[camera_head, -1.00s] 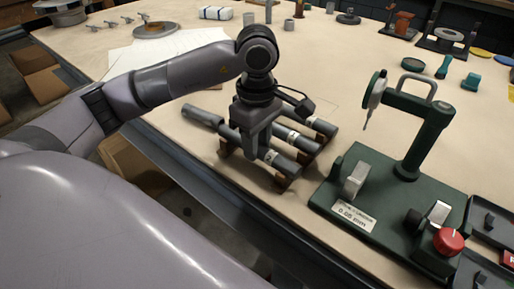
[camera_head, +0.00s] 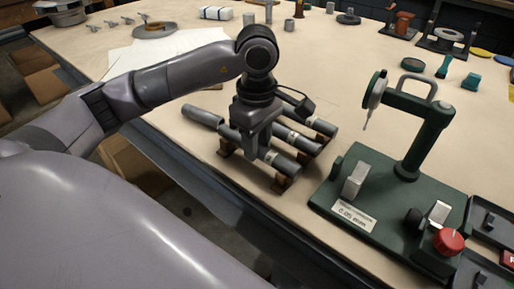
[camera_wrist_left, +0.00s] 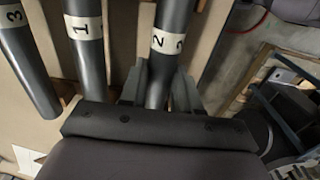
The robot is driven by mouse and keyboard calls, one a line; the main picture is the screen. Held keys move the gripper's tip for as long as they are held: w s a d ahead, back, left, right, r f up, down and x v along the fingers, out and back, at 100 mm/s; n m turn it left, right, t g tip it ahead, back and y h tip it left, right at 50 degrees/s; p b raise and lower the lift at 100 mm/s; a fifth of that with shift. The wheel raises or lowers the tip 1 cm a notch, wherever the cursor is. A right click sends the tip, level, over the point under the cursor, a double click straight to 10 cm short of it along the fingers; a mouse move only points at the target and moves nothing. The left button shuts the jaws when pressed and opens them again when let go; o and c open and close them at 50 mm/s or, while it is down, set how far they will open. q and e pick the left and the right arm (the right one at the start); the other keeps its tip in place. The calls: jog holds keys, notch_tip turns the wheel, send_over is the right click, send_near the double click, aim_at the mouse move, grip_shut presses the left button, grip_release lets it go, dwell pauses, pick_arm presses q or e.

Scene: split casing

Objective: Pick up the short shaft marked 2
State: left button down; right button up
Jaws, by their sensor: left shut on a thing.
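The short shaft marked 2 (camera_wrist_left: 172,40) is a grey cylinder with a white label band. In the left wrist view it runs between the two fingers of my left gripper (camera_wrist_left: 160,88), which is shut on it. In the head view my left gripper (camera_head: 251,150) comes down onto this nearest shaft (camera_head: 284,164), and the fingers hide part of it. Two more shafts, marked 1 (camera_wrist_left: 88,60) and 3 (camera_wrist_left: 30,70), lie alongside, apart from the fingers. My right gripper is not in view.
Brown support blocks (camera_head: 282,184) stand under the shaft end. A green gauge stand (camera_head: 395,185) with a red knob (camera_head: 448,242) is close on the right. The table's front edge (camera_head: 190,165) is near. Bare tabletop (camera_head: 330,60) lies behind.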

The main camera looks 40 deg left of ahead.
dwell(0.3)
pick_arm(q)
jog(key=shift+r, duration=0.15)
jog(key=shift+w+r, duration=0.1)
jog(key=shift+r, duration=0.45)
notch_tip(320, 180, up, 19)
jog(key=p, duration=0.5)
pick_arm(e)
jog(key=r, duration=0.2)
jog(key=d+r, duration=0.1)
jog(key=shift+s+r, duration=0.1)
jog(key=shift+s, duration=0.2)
pick_arm(q)
jog(key=shift+f, duration=0.1)
